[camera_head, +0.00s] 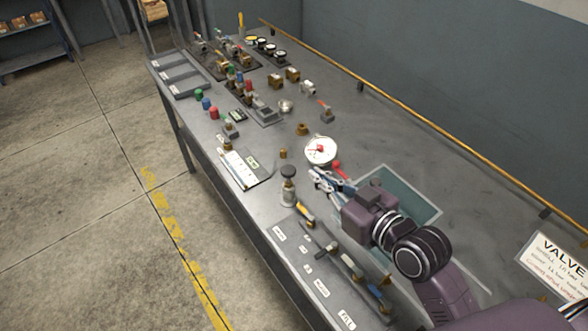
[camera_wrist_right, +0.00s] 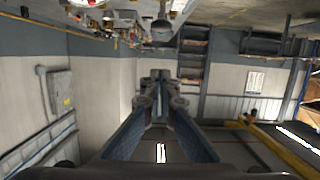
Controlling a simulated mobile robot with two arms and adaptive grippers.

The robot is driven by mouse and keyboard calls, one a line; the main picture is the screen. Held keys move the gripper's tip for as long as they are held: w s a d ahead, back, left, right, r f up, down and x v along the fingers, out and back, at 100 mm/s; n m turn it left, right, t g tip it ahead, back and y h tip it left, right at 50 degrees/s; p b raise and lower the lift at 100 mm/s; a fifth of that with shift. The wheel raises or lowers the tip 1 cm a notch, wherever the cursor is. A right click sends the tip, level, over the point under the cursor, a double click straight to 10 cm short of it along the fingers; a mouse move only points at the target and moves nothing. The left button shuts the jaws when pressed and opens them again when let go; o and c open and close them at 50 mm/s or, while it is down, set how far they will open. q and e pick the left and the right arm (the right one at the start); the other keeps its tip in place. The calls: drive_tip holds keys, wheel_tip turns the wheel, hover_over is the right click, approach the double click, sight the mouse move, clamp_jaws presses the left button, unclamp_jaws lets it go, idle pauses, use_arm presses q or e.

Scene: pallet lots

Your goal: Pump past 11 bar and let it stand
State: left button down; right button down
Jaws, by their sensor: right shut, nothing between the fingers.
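A white round gauge (camera_head: 321,150) with red on its face lies on the grey bench; its reading is too small to tell. A red knob (camera_head: 337,165) shows just below the gauge, beside my right gripper (camera_head: 322,183). My right gripper is shut and empty, its fingertips pointing left over the bench. Its fingers also show in the wrist view (camera_wrist_right: 157,82). A grey metal fitting with a black round cap (camera_head: 288,172) stands left of the fingertips. I cannot tell whether the fingers touch the red knob. My left gripper is out of view.
A teal tray (camera_head: 430,207) lies partly behind my right arm. A labelled tool strip (camera_head: 290,250) with several tools lies along the front edge. A valve sign (camera_head: 556,262) is at right.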

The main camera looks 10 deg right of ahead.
drive_tip(key=p, duration=0.3)
hover_over(288, 172)
drive_tip(key=s+d, duration=0.1)
wheel_tip(288, 172, down, 2)
drive_tip(key=shift+s+d+f, duration=0.1)
drive_tip(key=shift+s+f, duration=0.05)
drive_tip(key=shift+f, duration=0.95)
drive_tip(key=shift+s+f, duration=0.1)
drive_tip(key=shift+f, duration=1)
wheel_tip(288, 172, down, 4)
drive_tip(key=shift+r+b, duration=0.15)
drive_tip(key=shift+b, duration=1)
drive_tip(key=shift+s, duration=0.1)
